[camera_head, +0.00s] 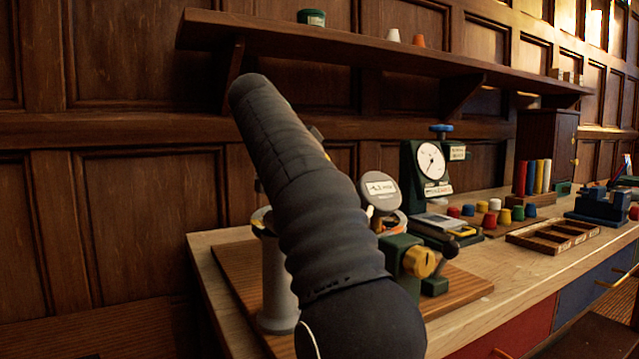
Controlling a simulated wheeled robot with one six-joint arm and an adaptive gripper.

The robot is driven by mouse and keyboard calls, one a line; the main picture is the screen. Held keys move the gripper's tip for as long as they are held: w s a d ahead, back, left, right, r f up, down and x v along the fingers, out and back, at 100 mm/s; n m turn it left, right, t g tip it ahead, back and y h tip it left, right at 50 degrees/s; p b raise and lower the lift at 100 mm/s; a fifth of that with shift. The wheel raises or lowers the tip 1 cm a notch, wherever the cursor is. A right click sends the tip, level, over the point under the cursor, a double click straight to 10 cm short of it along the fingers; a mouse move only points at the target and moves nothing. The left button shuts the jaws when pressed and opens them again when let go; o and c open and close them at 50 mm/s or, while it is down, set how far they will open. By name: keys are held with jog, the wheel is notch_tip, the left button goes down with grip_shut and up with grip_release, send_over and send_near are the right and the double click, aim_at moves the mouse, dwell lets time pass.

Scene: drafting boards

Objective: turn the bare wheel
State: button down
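A yellow ribbed wheel (420,261) sits on the side of a dark green block (398,252) on the bench; I see no tag on it. A small blue wheel (441,129) tops the green dial gauge stand (411,170), with a white tag (457,153) beside it. A round grey disc (380,190) with a white label stands behind the yellow wheel's block. Which wheel the task means, I cannot tell for certain. My dark arm crosses the view in front of the bench and hides part of the apparatus. I cannot make out my gripper.
A wooden bench (488,310) runs to the right. It carries a grey post (278,285), several coloured caps, an empty wooden tray (552,236) and a blue vise-like block (600,206). A shelf (330,40) overhangs the back. Bare bench lies along the front edge.

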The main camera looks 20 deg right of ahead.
dwell(0.4)
jog(key=c, duration=0.6)
grip_release()
jog(key=shift+c, duration=0.2)
jog(key=shift+a+r, duration=0.3)
jog(key=shift+a, duration=0.05)
jog(key=s+a, duration=0.3)
jog(key=a, duration=0.8)
jog(key=shift+s+a, duration=0.3)
jog(key=shift+a, duration=0.05)
jog(key=shift+r, duration=0.1)
